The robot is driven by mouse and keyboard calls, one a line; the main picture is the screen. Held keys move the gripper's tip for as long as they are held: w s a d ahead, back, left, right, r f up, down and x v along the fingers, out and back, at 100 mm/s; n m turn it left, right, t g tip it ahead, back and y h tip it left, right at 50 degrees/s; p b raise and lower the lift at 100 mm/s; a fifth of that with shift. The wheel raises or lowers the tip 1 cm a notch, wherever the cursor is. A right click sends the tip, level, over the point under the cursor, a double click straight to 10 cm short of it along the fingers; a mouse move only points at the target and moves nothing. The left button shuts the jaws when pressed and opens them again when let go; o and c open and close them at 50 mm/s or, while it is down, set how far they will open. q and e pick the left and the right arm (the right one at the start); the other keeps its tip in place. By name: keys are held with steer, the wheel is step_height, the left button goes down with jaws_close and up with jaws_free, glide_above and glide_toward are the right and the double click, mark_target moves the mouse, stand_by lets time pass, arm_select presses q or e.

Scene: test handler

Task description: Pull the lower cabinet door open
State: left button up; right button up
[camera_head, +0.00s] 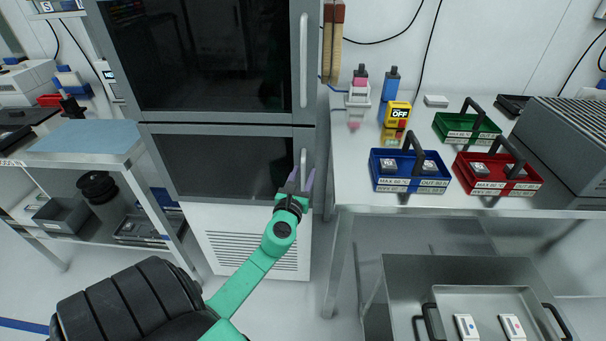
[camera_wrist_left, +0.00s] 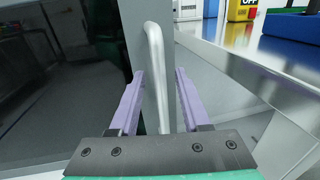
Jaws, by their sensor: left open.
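The lower cabinet door (camera_head: 215,163) is a dark glass panel in a grey frame and looks shut. Its silver vertical bar handle (camera_head: 303,160) is near the door's right edge. My left gripper (camera_head: 300,178) is at the lower part of this handle, with purple fingers. In the left wrist view the handle (camera_wrist_left: 155,70) runs between the two open fingers of my left gripper (camera_wrist_left: 155,85), with visible gaps beside it. The lower end of the handle is hidden behind the gripper body. My right gripper is not in view.
The upper cabinet door (camera_head: 200,55) is above, with its own handle. A white bench (camera_head: 450,203) stands close on the right, holding blue, red and green carriers. A steel cart (camera_head: 400,280) is at lower right. A shelf table (camera_head: 90,150) stands left. Floor before the cabinet is partly clear.

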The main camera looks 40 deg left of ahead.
arm_select(q)
jaws_close()
stand_by(1.4)
